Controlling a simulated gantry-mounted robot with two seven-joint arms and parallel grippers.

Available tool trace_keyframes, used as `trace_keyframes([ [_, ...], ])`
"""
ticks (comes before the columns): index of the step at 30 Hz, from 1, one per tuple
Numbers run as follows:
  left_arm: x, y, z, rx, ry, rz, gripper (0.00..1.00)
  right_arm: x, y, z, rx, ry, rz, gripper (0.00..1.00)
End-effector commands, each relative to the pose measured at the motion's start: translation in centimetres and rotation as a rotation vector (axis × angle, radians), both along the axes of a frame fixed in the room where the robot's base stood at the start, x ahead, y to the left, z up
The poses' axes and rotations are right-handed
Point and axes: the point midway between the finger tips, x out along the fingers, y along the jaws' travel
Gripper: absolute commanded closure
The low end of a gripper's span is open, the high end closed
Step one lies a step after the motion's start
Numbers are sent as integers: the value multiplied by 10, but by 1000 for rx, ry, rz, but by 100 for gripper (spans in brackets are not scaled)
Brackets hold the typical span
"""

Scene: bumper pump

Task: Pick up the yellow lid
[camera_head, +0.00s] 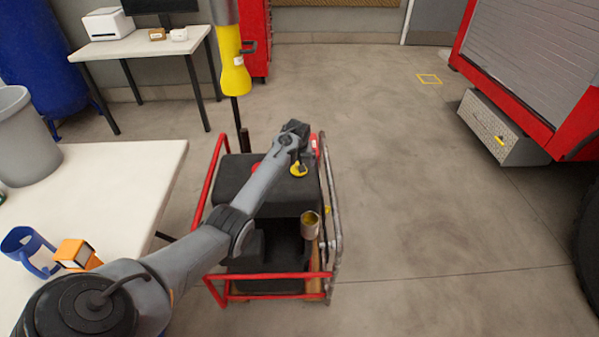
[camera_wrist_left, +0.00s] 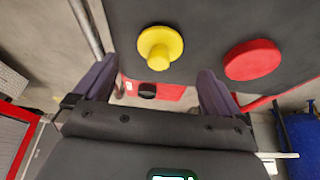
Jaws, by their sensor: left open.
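The yellow lid (camera_head: 298,169) sits on top of the black pump (camera_head: 240,172) in the red tube frame. In the left wrist view the yellow lid (camera_wrist_left: 160,47) is a round cap with a raised knob, just beyond the fingers. My left gripper (camera_head: 301,155) is above the pump, close to the lid. In the left wrist view the fingers of my left gripper (camera_wrist_left: 158,88) are spread apart with nothing between them. The lid lies ahead of the gap and looks apart from both fingers. My right gripper is not in view.
A red cap (camera_wrist_left: 252,60) sits on the pump beside the lid. The red frame (camera_head: 210,185) surrounds the pump. A white table (camera_head: 120,185) stands at left with a blue cup (camera_head: 28,248) and an orange box (camera_head: 76,254).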

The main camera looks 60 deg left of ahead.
Motion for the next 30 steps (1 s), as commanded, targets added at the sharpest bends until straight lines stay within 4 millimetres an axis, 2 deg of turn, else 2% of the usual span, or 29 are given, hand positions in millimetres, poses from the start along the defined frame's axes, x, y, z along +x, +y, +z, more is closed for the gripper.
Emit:
trace_keyframes([
  [12, 10, 14, -41, 0, 1, 0, 2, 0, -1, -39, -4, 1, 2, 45],
  [24, 12, 17, -46, 0, 0, 0, 2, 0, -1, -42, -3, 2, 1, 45],
  [30, 12, 17, -46, 0, 0, 0, 32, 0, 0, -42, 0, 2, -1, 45],
])
